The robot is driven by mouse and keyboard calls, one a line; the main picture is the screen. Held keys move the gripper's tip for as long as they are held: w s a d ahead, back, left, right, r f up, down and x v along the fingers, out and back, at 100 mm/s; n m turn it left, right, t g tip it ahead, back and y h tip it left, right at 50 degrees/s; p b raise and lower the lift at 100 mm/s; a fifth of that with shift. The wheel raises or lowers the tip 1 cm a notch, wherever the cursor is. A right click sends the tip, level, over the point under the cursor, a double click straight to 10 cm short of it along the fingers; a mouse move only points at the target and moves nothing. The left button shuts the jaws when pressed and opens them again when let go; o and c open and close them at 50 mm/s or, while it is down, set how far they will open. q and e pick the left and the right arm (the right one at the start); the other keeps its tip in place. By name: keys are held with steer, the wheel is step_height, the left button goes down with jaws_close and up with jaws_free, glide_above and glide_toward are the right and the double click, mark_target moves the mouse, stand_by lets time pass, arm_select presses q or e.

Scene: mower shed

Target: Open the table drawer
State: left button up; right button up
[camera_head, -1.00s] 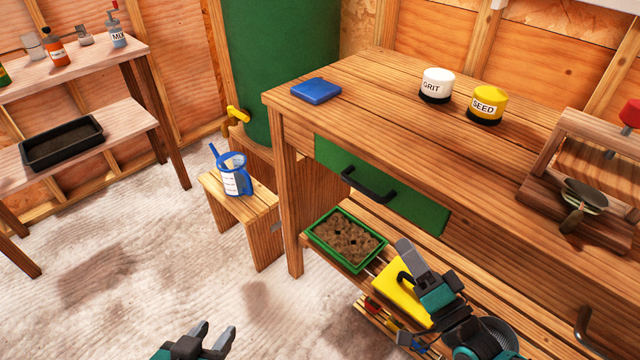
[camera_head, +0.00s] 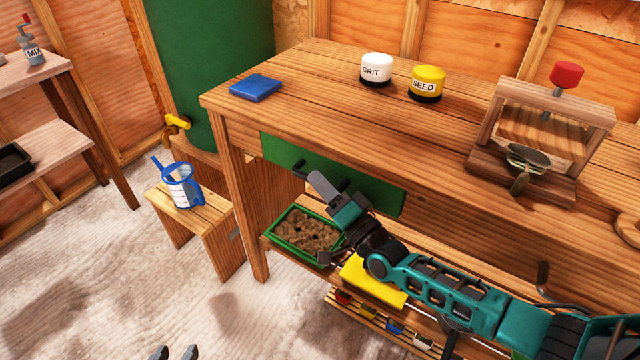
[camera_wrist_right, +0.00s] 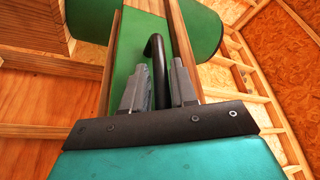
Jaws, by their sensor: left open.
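The table drawer has a green front (camera_head: 383,195) under the wooden tabletop, flush with the table. Its black bar handle (camera_head: 299,166) is partly hidden by my right gripper (camera_head: 314,182), which reaches it from the front right. In the right wrist view the handle (camera_wrist_right: 156,52) runs between the two fingers of my right gripper (camera_wrist_right: 160,85). One finger is on each side of it; I cannot tell whether they press on it. My left gripper (camera_head: 175,353) shows only its fingertips at the bottom edge. They are apart and empty, over the floor.
On the table (camera_head: 320,75) stand a blue object (camera_head: 255,88), a GRIT tin (camera_head: 376,69), a SEED tin (camera_head: 427,83) and a wooden press (camera_head: 535,135). A soil tray (camera_head: 308,232) and a yellow item (camera_head: 372,283) lie on the shelf below. A stool (camera_head: 205,220) holds a blue jug (camera_head: 182,186).

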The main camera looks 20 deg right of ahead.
steer(key=shift+w+a+r, duration=0.1)
steer(key=shift+w+a, duration=0.1)
steer(key=shift+w, duration=0.2)
jaws_close()
